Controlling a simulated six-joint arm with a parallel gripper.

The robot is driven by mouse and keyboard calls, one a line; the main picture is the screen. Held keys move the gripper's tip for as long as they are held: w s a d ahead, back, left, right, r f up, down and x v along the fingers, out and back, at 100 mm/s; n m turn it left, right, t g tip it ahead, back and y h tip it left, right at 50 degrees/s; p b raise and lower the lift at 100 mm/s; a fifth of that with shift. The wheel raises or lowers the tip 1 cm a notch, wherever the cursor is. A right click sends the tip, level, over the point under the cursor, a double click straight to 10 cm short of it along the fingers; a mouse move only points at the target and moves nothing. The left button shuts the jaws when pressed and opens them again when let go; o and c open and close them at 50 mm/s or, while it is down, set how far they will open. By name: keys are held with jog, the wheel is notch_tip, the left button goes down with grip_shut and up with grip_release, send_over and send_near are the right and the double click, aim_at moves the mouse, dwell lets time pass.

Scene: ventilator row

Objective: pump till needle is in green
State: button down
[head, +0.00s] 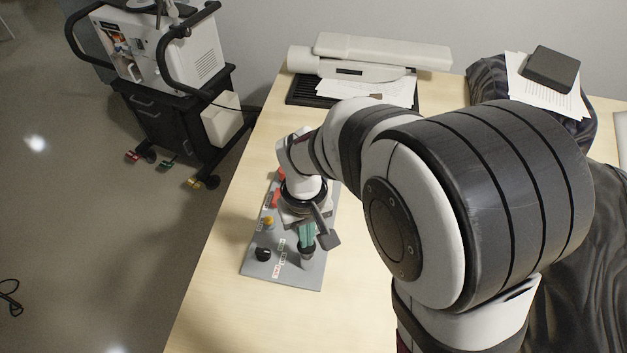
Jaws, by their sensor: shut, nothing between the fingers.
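A grey control panel (298,278) lies on the table. It carries a black knob (263,254), a yellow-orange button (267,221), red parts (273,197) and small red-and-white and green-and-white labels. My gripper (307,246) points down over the panel's right half, shut and with nothing held. Its end is close above or against a dark round part (307,254) near the panel's front right; I cannot tell whether they touch. A teal piece shows at the gripper's end. I cannot make out a gauge, needle or green zone; my arm and wrist cover the panel's far part.
A white device (370,50) stands at the table's back, with papers (352,88) and a black grille beside it. A dark cloth bundle (487,78) bears papers and a black box (552,69). A wheeled cart (165,118) stands left on the floor. The table's front left is clear.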

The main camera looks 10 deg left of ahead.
jog(key=shift+f, duration=1.35)
jog(key=shift+r, duration=1.35)
jog(key=shift+r, duration=2)
